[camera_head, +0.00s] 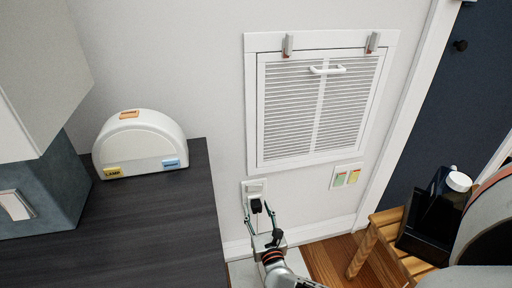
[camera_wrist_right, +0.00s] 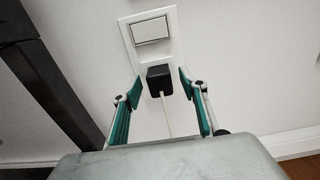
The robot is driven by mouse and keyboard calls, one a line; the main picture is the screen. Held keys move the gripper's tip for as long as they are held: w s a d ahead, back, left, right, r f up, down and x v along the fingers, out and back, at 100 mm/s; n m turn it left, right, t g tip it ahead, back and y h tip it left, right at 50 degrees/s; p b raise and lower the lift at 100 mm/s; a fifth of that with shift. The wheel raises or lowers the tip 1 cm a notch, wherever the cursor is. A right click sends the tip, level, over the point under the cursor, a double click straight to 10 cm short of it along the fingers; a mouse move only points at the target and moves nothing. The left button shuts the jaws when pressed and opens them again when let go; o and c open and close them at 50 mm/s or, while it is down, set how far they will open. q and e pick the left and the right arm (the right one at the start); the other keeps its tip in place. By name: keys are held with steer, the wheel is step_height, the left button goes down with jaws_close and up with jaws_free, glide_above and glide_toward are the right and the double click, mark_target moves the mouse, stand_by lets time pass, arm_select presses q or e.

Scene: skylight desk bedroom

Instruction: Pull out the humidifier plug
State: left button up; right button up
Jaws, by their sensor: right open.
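A black plug (camera_head: 256,205) sits in a white wall outlet plate (camera_head: 255,188) low on the wall, beside the dark desk. In the right wrist view the plug (camera_wrist_right: 159,80) is a black block with a thin pale cord hanging from it; the plate (camera_wrist_right: 150,28) has a rocker switch above it. My right gripper (camera_head: 257,210) is open in front of the outlet. Its teal-padded fingers stand on either side of the plug, with a visible gap on both sides. My left gripper is not in view.
A white dome-shaped unit (camera_head: 140,143) with coloured labels, one reading LAMP, stands on the dark desk (camera_head: 150,225). A white louvred vent panel (camera_head: 320,105) is above and right of the outlet. A wooden stool (camera_head: 370,240) carries a black item with a white cap (camera_head: 458,182).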

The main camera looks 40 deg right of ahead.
mark_target(258, 211)
jaws_close()
steer(key=shift+a, duration=0.1)
steer(key=shift+v, duration=2.95)
